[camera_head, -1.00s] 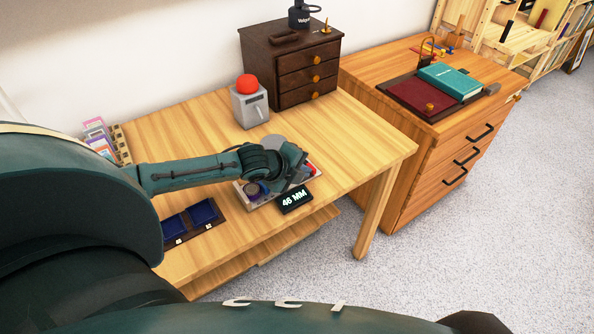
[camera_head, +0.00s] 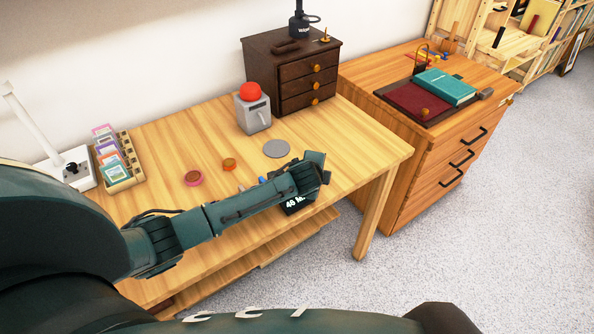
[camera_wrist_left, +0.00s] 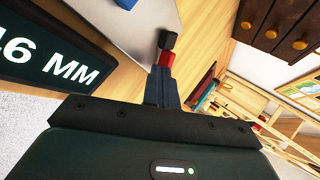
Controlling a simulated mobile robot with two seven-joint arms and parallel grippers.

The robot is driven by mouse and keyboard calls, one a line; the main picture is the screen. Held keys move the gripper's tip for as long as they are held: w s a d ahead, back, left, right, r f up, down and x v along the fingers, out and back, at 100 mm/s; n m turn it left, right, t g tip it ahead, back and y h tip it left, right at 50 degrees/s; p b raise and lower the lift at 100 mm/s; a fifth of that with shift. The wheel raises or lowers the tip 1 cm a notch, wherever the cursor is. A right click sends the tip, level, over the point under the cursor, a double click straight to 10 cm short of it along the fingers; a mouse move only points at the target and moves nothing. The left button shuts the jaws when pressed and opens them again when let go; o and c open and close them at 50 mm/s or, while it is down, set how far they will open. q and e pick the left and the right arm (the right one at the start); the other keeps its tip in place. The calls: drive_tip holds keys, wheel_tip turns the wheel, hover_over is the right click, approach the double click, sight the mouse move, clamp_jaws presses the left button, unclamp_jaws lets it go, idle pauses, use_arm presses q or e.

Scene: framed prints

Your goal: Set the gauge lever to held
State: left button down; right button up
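The gauge's black display (camera_head: 295,205) reads 46 MM and stands near the table's front edge. It shows large in the left wrist view (camera_wrist_left: 60,65), beside a grey plate (camera_wrist_left: 150,20). My left arm hides most of the gauge in the head view. My left gripper (camera_head: 318,168) is low over the gauge's right end. In the wrist view its narrow fingers (camera_wrist_left: 162,85) look closed together. A small red part with a dark cap (camera_wrist_left: 167,50), possibly the lever, is at their tips. I cannot tell whether they touch it. My right gripper is not in view.
A grey box with a red dome (camera_head: 253,112) and a dark drawer chest (camera_head: 292,75) stand behind. A card rack (camera_head: 120,165) stands left.

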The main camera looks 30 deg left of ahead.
use_arm(q)
drive_tip(key=shift+w+d+n+y, duration=0.35)
drive_tip(key=shift+n+y, duration=0.35)
drive_tip(key=shift+n, duration=0.3)
drive_tip(key=shift+w+d+f+n+g+y+b, duration=0.15)
drive_tip(key=shift+w+n+g+y+b, duration=0.3)
drive_tip(key=shift+n+y, duration=0.35)
drive_tip(key=shift+w+d+n+g+y+b, duration=0.1)
drive_tip(key=shift+w+n+g+y+b, duration=0.2)
drive_tip(key=shift+n, duration=0.3)
drive_tip(key=shift+w+n+g+y+b, duration=0.15)
drive_tip(key=shift+n+g+y, duration=0.1)
drive_tip(key=shift+n+y, duration=0.25)
drive_tip(key=shift+s+a+r+p, duration=0.1)
drive_tip(key=shift+a+r+p, duration=0.1)
drive_tip(key=shift+a+p, duration=0.2)
drive_tip(key=shift+s+a+p, duration=0.15)
drive_tip(key=shift+a+p, duration=0.2)
drive_tip(key=shift+a, duration=0.2)
drive_tip(key=shift+f, duration=0.1)
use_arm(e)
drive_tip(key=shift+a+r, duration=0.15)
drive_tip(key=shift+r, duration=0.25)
